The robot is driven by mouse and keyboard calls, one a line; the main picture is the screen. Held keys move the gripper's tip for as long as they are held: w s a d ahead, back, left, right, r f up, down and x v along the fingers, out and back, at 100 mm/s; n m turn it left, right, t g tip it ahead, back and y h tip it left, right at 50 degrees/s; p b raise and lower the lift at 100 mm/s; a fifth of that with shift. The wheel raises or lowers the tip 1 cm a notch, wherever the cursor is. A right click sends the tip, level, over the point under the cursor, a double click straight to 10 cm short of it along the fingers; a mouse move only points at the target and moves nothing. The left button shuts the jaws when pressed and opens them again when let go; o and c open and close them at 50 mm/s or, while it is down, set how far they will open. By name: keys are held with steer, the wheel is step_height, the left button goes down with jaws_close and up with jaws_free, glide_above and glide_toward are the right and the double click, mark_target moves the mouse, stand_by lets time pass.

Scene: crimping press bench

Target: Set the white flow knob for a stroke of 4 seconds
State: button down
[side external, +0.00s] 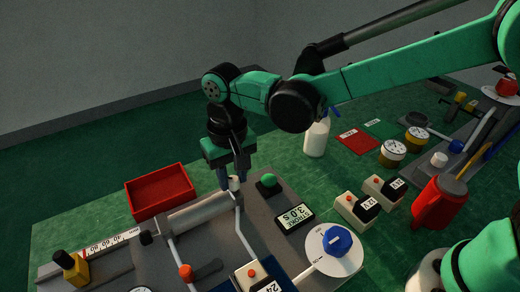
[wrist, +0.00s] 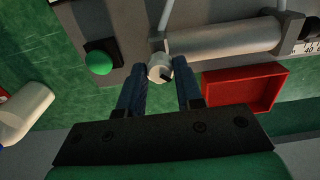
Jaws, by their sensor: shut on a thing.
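The white flow knob (wrist: 158,66) sits at the end of the grey cylinder (wrist: 222,42) in the wrist view, with a dark mark on its face. It also shows in the side external view (side external: 235,184), partly hidden by my fingers. My gripper (side external: 233,177) points down over it and is shut on it, one blue finger on each side. A small display (side external: 294,215) on the grey plate reads "STROKE 3.0 s".
A green button (side external: 268,181) stands right of the knob. A red tray (side external: 160,190) lies behind the cylinder. A blue knob on a white dial (side external: 322,262), a white bottle (side external: 317,138) and relay boxes (side external: 352,208) stand to the right. A ruler (side external: 108,243) lies left.

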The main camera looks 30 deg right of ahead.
mark_target(233, 179)
steer(key=c, duration=0.6)
jaws_free()
steer(key=shift+r, duration=2.8)
